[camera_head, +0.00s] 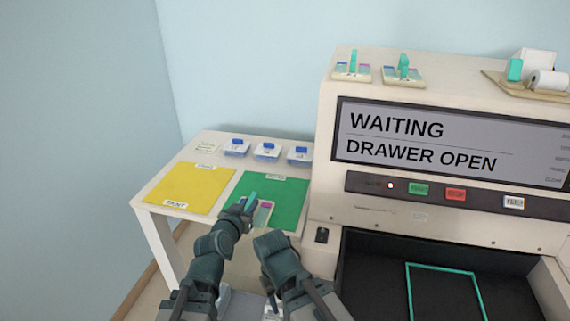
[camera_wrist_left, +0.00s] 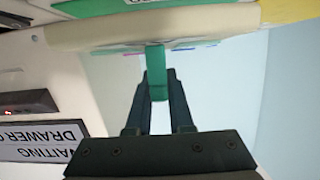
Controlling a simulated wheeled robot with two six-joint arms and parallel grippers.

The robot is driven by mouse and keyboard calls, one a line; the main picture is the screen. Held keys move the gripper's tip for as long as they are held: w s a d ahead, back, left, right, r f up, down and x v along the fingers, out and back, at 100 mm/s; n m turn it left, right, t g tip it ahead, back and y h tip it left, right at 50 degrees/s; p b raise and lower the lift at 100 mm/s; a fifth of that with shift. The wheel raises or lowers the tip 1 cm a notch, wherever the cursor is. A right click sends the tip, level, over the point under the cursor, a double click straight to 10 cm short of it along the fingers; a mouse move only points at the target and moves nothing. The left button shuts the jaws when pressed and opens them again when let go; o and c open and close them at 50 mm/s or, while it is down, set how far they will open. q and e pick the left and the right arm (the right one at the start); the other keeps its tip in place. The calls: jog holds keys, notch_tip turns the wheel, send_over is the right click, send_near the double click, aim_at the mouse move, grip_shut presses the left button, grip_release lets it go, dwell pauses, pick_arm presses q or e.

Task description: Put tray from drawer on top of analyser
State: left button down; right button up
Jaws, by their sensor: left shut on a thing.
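My left gripper (camera_head: 246,207) is shut on the teal upright handle of a small cream tray (camera_head: 265,215), over the green mat. I cannot tell whether the tray touches the mat. The analyser (camera_head: 326,205) is the large cream machine at right; its screen (camera_head: 440,142) reads "WAITING DRAWER OPEN". Its drawer (camera_head: 375,275) is open, with an empty teal outline inside. Two similar trays (camera_head: 352,77) (camera_head: 403,82) stand on its top.
The side table holds a yellow mat (camera_head: 195,186), a green mat (camera_head: 285,190) and several blue-topped white containers (camera_head: 267,152) along the back. A wooden board (camera_head: 500,82) with a paper roll (camera_head: 548,80) sits on the analyser's top right. Free top surface lies between the trays and the board.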

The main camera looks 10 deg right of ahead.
notch_tip(320, 180, up, 14)
jog(key=p, duration=1.3)
jog(key=shift+f, duration=0.2)
